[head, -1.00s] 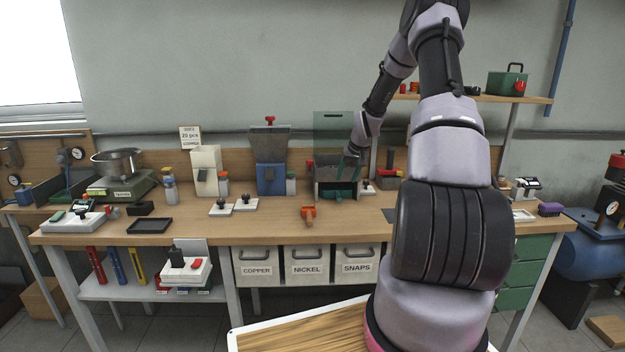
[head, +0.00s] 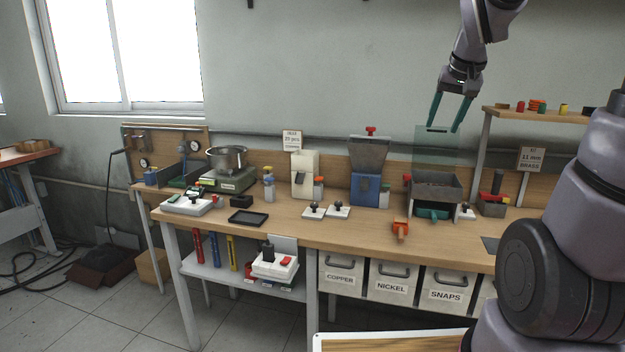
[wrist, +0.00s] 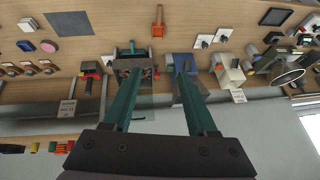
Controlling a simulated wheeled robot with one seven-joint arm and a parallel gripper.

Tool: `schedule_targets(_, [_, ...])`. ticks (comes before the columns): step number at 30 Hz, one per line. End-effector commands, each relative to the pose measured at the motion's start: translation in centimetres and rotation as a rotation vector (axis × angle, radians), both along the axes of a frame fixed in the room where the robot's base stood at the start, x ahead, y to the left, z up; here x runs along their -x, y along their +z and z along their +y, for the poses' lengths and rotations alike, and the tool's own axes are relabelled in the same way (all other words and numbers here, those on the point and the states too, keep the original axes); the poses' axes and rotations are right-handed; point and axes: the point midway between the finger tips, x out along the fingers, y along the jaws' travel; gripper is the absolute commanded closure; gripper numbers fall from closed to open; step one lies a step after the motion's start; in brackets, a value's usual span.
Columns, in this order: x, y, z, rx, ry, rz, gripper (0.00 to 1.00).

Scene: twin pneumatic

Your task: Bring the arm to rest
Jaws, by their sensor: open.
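My gripper (head: 449,112) hangs in the air above the back of the bench in the head view, its two green fingers apart and pointing down. Nothing is between the fingers. In the wrist view, my gripper (wrist: 153,75) shows its fingers spread wide and empty, with the bench beyond. My upper arm comes in from the top right, and my lower arm links fill the right side of the head view.
The workbench (head: 350,236) holds a dark bin (head: 436,188), a blue hopper machine (head: 368,170), a scale with a pot (head: 228,160) and an orange-handled tool (head: 400,230). A shelf (head: 540,115) stands right of my gripper.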

Motion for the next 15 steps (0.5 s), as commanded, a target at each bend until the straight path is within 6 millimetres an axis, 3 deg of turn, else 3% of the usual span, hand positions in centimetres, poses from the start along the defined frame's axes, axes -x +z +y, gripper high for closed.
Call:
schedule_targets(3, [5.1,2.2,2.0,-0.034,0.000,-0.037,0.42])
schedule_targets(9, [12.6,3.4,4.3,-0.118,0.006,-0.076,0.42])
schedule_targets(15, [16.6,3.3,5.5,-0.178,0.019,-0.095,0.42])
